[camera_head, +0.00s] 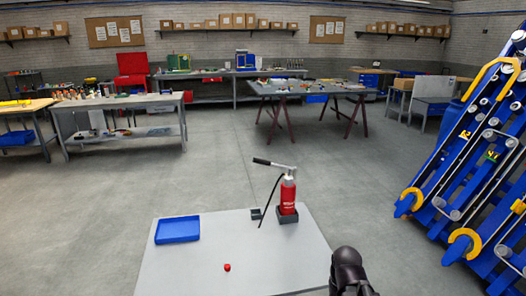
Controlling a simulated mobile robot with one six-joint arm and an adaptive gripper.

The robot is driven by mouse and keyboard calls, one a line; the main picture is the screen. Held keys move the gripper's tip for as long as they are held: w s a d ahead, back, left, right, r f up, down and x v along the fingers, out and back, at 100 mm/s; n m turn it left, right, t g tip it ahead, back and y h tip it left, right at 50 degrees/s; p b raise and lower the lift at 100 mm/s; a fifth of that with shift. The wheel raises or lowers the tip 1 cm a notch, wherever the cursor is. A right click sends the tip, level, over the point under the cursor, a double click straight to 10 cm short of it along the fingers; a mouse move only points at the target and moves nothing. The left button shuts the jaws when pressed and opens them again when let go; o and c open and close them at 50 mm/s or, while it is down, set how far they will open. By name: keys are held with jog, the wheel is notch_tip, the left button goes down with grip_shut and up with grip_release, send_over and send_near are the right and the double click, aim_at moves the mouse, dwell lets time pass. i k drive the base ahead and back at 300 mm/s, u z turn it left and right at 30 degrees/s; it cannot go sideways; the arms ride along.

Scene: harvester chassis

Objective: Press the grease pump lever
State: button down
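The grease pump (288,195) is a red cylinder with a silver head, upright in a dark square holder on the light grey table. Its lever (274,164) runs from the head up to the left and ends in a black grip (262,161). The lever is raised slightly above level. A thin black hose hangs from the pump on its left side, its end near the tabletop. A dark rounded part of my arm shows at the bottom edge, right of the pump and nearer the camera. No gripper fingers can be made out, and nothing touches the lever.
The light grey table (190,270) also bears a blue tray (178,229), a small red object (227,267) and a small dark block (256,214). Blue harvester parts (445,180) with yellow hooks stand at the right. Open grey floor lies behind, with workbenches farther back.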

aim_at(262, 162)
jog(key=u, duration=0.2)
jog(key=i, duration=0.9)
jog(key=u, duration=0.3)
